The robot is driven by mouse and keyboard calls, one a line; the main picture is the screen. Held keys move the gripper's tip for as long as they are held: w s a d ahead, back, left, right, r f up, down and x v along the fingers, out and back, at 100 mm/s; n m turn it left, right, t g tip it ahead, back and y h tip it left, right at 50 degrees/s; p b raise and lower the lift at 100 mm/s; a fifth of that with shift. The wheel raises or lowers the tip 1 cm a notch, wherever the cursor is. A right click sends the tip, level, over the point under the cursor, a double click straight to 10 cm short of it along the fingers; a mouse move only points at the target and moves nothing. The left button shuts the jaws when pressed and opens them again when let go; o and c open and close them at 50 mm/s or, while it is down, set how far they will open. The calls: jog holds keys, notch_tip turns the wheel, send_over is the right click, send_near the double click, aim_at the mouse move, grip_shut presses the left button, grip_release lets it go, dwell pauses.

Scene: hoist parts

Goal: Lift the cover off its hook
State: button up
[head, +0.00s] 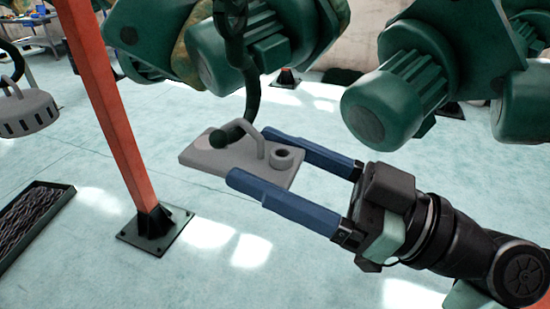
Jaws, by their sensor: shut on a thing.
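My gripper (264,164) reaches in from the right with two blue fingers, one along the far edge of the cover and one along the near edge. The fingers are shut on the cover's right part. The hook still appears to pass through the handle.
Large green motor housings (400,95) hang above and to the right, close over my arm. An orange post (105,110) stands at the left on a black foot. Another grey part (27,112) hangs at the far left, above a black tray (35,215). The floor below the cover is clear.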

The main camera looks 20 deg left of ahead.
grip_shut()
jog(key=shift+r, duration=0.2)
jog(key=shift+s+r+m+p, duration=0.2)
jog(key=shift+r+m+p, duration=0.15)
jog(key=shift+m+p, duration=0.45)
jog(key=shift+t, duration=0.3)
jog(key=shift+s+r+m+p, duration=0.2)
jog(key=shift+s+m+p, duration=0.45)
jog(key=shift+m+p, duration=0.2)
jog(key=shift+r, duration=0.2)
jog(key=shift+f+b, duration=0.25)
jog(key=shift+b, duration=0.4)
